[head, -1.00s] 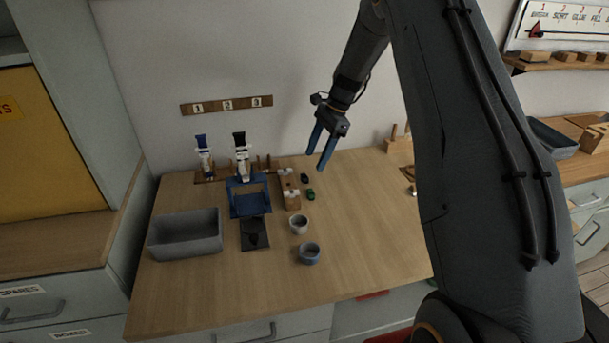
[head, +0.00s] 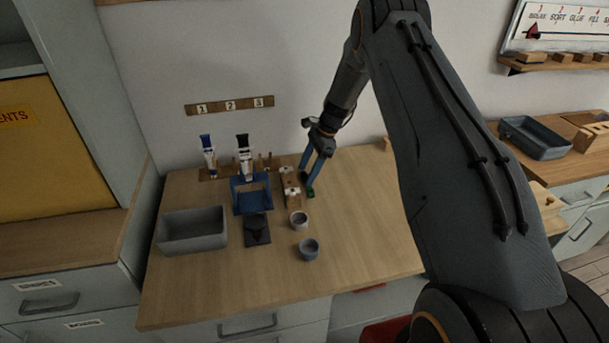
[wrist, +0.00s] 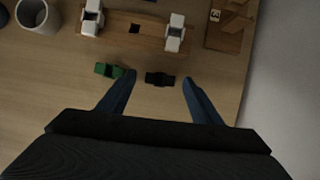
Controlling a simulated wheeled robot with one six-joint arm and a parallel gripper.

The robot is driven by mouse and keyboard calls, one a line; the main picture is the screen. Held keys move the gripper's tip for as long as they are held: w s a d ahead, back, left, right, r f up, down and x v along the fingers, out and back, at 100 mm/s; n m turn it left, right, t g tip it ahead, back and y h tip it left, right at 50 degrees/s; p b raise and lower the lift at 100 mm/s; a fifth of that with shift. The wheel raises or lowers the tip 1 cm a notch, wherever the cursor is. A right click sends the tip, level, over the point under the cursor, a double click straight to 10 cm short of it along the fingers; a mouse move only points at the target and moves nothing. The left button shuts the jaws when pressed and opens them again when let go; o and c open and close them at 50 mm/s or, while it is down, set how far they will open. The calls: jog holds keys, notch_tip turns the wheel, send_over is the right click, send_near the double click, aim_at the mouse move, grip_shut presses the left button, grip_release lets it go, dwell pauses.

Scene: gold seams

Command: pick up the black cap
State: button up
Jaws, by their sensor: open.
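The black cap (wrist: 160,79) lies on the wooden table in the wrist view, between the tips of my gripper (wrist: 158,82) or just beyond them. My gripper's two blue fingers are apart and nothing is held. In the head view my gripper (head: 308,178) points down over the table beside the wooden block, and its fingers hide most of the black cap there. A green cap (wrist: 115,71) lies just left of the black one in the wrist view, close to the left finger. The green cap (head: 310,193) also shows by the fingertips in the head view.
A wooden block with white clamps (wrist: 134,31) stands close to the caps. Two cups, one pale (head: 299,220) and one blue-grey (head: 309,249), stand in front. A grey bin (head: 192,231) and blue stand (head: 251,194) are at left. The table's right side is clear.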

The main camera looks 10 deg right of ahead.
jog(key=shift+c, duration=0.4)
jog(key=c, duration=1)
jog(key=shift+c, duration=0.2)
jog(key=shift+r, duration=0.1)
